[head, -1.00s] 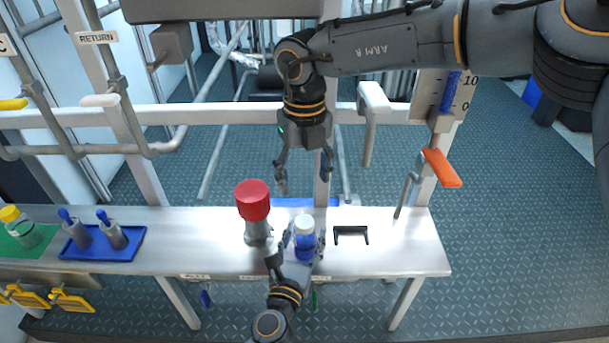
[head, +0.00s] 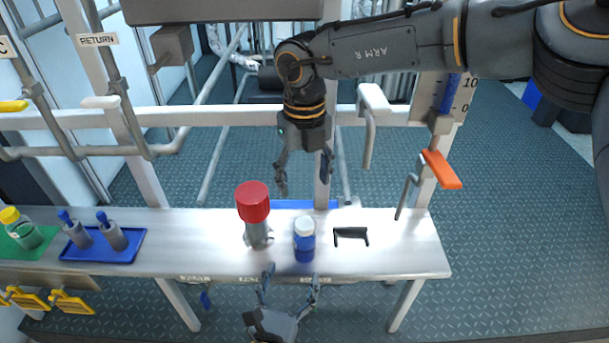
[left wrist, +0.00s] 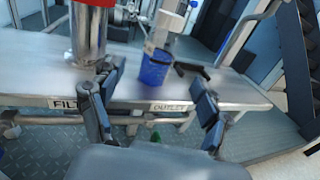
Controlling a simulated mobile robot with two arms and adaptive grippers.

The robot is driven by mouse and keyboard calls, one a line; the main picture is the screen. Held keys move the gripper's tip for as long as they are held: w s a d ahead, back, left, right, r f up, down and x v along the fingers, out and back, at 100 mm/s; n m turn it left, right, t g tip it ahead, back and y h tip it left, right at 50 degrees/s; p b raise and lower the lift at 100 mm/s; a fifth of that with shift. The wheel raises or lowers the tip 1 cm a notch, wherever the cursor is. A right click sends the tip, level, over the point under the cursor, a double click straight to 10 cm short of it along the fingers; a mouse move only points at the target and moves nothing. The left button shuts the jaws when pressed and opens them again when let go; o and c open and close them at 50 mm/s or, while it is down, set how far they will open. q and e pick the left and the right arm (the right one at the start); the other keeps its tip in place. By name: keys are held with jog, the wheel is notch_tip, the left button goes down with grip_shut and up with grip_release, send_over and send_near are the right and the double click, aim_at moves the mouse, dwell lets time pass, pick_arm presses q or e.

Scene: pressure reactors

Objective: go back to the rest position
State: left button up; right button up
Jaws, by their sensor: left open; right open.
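My left gripper (head: 290,292) is open and empty, below the front edge of the steel bench (head: 390,256) in the head view. A blue bottle with a white cap (head: 304,242) stands upright on the bench, apart from the fingers. In the left wrist view the blue bottle (left wrist: 155,70) stands beyond and between the open fingers (left wrist: 155,118). My right gripper (head: 305,168) is open and empty, pointing down above the back of the bench. A metal cylinder with a red cap (head: 253,203) stands left of the bottle.
A black bracket (head: 351,236) lies right of the bottle. A blue tray (head: 125,252) with two grey blue-topped pieces and a green mat (head: 20,250) are at the left. A white rail (head: 240,114) runs behind the bench. An orange lever (head: 441,169) hangs at the right.

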pick_arm(q)
jog(key=shift+v, duration=0.95)
